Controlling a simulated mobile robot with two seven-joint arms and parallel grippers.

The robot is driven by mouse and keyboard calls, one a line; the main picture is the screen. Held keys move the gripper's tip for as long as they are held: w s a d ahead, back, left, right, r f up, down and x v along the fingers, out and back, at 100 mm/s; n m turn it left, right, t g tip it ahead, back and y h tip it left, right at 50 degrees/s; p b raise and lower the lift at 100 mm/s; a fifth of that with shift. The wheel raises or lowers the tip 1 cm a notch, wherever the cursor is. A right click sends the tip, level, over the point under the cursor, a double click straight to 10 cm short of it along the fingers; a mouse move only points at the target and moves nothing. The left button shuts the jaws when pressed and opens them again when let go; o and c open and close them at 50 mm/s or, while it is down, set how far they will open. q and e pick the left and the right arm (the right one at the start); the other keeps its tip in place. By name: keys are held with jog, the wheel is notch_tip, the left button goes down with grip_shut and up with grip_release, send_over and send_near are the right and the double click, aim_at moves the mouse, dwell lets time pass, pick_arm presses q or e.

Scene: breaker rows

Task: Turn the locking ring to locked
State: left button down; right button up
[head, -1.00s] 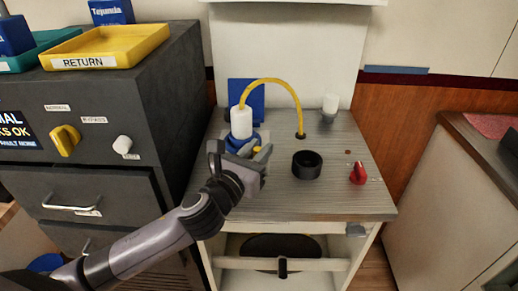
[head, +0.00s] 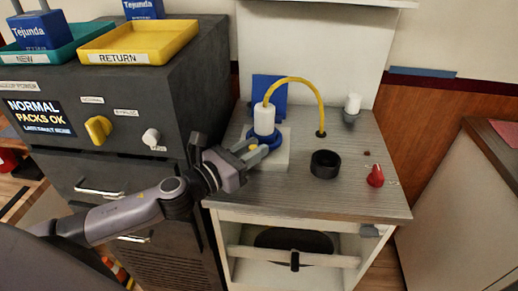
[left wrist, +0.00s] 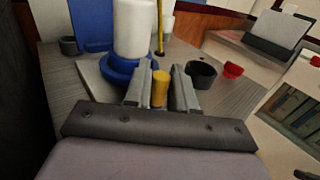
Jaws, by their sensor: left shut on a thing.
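The blue locking ring (head: 262,136) sits around the base of a white cylinder (head: 264,119) on a pale plate, with a yellow hose arching from the cylinder's top to the counter. A yellow lug (left wrist: 160,88) stands at the ring's near side. My left gripper (head: 255,150) is at that near side, coming from the lower left. In the left wrist view its fingers (left wrist: 160,92) are on either side of the yellow lug and shut on it. The ring also shows in the left wrist view (left wrist: 118,76). Its markings are not readable. My right gripper is out of view.
A black round cup (head: 325,164) and a red knob (head: 375,176) are on the counter to the right. A dark cabinet (head: 130,120) with a yellow RETURN tray (head: 140,42) and a teal tray stands to the left. A small white-topped fitting (head: 352,104) is behind.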

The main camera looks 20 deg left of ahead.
pick_arm(q)
jog(key=shift+w+a+r, duration=0.15)
jog(key=shift+a, duration=0.45)
jog(key=c, duration=1.1)
grip_release()
jog(key=shift+w+d, duration=0.1)
jog(key=shift+w, duration=0.05)
jog(key=shift+d, duration=0.1)
notch_tip(320, 180, up, 20)
jog(key=p, duration=0.6)
